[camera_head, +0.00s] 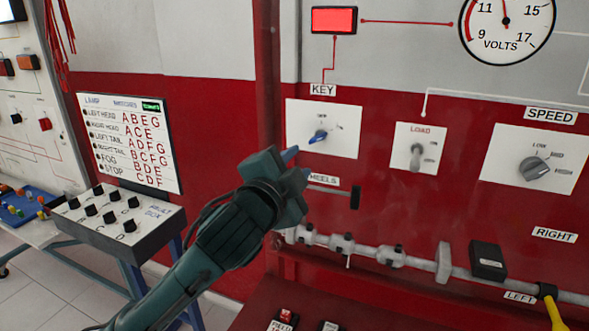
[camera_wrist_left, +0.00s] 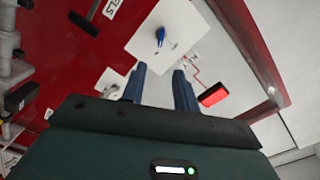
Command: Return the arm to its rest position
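My left arm comes in from the lower left, and its dark green left gripper (camera_head: 298,163) is in front of the red panel, just below and left of the KEY plate. In the left wrist view the two blue-grey fingers of this gripper (camera_wrist_left: 160,72) stand apart with nothing held between them. The blue key switch (camera_head: 318,137) sits on its white plate (camera_head: 345,118), clear of the fingers. The switch also shows beyond the fingertips in the wrist view (camera_wrist_left: 160,36). My right gripper is not in view.
A lit red indicator (camera_head: 334,20) and a volts gauge (camera_head: 506,24) are above. The LOAD switch (camera_head: 416,156) and SPEED knob (camera_head: 535,169) are to the right. A pipe-like rod (camera_head: 395,257) runs below. A fault box (camera_head: 118,222) stands at left, beside my arm.

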